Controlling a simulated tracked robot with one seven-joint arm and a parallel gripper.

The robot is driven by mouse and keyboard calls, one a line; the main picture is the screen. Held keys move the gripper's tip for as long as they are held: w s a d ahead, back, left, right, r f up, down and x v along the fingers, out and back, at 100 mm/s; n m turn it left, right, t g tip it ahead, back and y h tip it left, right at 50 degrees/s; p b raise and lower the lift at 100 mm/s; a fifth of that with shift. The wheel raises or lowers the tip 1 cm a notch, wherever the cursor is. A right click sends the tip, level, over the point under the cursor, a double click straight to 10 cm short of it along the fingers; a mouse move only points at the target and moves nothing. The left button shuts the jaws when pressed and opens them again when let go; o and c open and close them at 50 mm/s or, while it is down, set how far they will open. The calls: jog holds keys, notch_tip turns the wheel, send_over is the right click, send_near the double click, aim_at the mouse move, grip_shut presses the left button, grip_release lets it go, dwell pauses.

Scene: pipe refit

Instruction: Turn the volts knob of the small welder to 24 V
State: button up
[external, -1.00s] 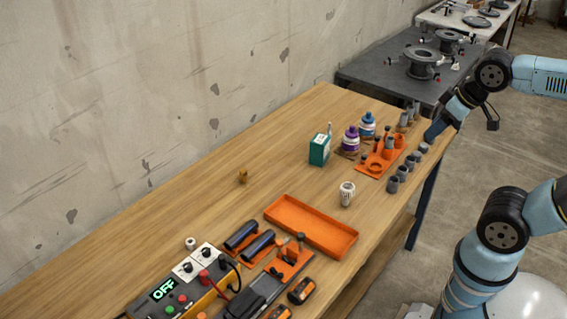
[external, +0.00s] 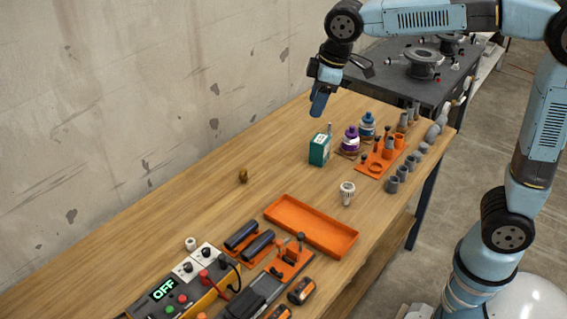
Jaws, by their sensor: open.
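The small welder (external: 190,290) is a yellow and grey box at the bottom left of the bench in the external view. Its display (external: 163,289) reads OFF in green. Two dark knobs on white dial plates sit on its top right, one at the front left (external: 187,267) and one behind it (external: 206,252). I cannot read their scales or tell which is volts. My gripper (external: 318,104) points down above the far part of the bench, well away from the welder. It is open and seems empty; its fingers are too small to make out.
An orange tray (external: 347,245) lies mid-bench. A green box (external: 319,149), purple bottle (external: 350,140) and grey pipe fittings (external: 403,172) stand toward the far end. The bench along the wall is mostly clear.

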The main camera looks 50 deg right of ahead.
jog(key=w+a+f+n, duration=0.2)
jog(key=w+a+f, duration=0.2)
jog(key=w+a, duration=0.45)
jog(key=n+g, duration=0.3)
jog(key=n, duration=0.3)
send_over(187, 265)
notch_tip(187, 265, down, 20)
jog(key=r, duration=0.1)
jog(key=shift+h, duration=0.4)
notch_tip(187, 265, down, 14)
jog(key=shift+r, duration=0.25)
grip_shut()
